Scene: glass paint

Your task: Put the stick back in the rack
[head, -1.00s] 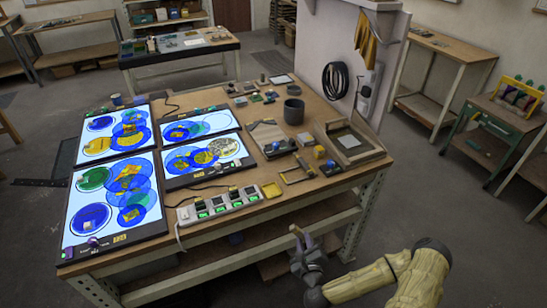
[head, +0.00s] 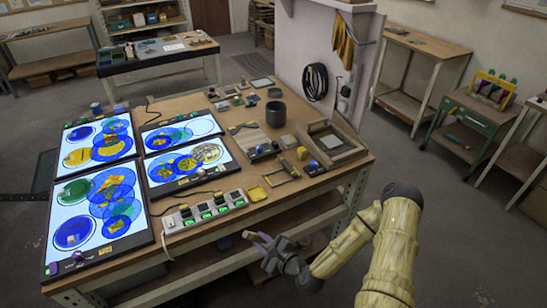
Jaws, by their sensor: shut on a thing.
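My gripper (head: 264,243) is in front of the workbench's near edge, at the lower middle of the head view. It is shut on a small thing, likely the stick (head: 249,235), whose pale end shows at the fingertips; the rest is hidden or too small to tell. A yellow rack (head: 491,88) stands on a green cart at the far right. It holds several upright pieces with green tops. My gripper is well away from the rack, with open floor between them.
The workbench carries lit panels (head: 95,205) with coloured glass shapes, a power strip (head: 205,210), a dark cup (head: 275,114) and a wooden tray (head: 330,145). The green cart (head: 475,125) stands beside a wooden table (head: 425,50). The floor at the right is clear.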

